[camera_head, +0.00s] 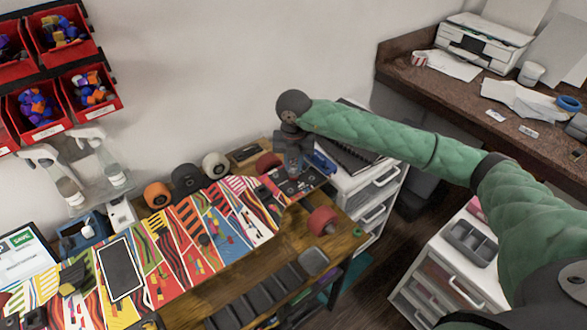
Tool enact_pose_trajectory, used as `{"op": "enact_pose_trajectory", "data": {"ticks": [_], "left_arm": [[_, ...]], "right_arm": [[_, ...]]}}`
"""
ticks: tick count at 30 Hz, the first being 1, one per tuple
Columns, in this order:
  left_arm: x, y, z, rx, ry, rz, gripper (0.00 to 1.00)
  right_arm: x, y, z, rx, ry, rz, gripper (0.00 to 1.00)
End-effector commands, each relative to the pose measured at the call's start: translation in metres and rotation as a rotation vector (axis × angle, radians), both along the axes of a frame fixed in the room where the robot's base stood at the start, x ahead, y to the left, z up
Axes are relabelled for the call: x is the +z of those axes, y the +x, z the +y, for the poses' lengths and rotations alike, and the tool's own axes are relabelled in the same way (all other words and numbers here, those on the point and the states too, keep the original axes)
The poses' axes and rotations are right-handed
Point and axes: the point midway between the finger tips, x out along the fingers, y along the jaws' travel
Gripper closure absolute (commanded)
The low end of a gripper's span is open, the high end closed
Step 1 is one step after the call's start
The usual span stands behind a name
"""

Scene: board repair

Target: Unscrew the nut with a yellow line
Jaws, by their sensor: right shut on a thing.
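My right gripper (294,165) points down over the right end of the workbench, at the end of the green arm. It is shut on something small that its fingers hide. A dark, printed board end (284,187) lies just under it. A red wheel (268,163) is close on its left, and another red wheel (322,221) is nearer to me on the right. I cannot make out a nut or a yellow line at this size. I do not see my left gripper.
The workbench (286,240) carries a colourful patterned board (222,235), loose orange (157,195), black and white wheels, and a dark tablet (120,268). Red bins (90,88) hang on the left wall. White drawers (377,190) stand right of the bench. A printer (482,42) sits on a far counter.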

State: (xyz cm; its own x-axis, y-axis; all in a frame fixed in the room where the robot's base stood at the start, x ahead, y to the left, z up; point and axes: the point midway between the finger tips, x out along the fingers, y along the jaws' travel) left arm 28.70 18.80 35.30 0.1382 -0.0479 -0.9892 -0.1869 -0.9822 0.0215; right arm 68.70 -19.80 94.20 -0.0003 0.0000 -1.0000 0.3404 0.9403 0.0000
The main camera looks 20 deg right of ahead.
Motion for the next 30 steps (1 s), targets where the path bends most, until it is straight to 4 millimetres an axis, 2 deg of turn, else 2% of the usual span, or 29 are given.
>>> {"op": "enact_pose_trajectory", "data": {"ticks": [15, 30], "left_arm": [[0.0, 0.0, 0.0, 0.0, 0.0, 0.0, 0.64], [0.0001, 0.0, 0.0, 0.0, 0.0, 0.0, 0.64]], "right_arm": [[0.0008, 0.0002, -0.0003, 0.454, 0.0, 0.0, 0.99], [0.0009, 0.0003, -0.0002, 0.553, -0.001, -0.001, 0.99]]}}
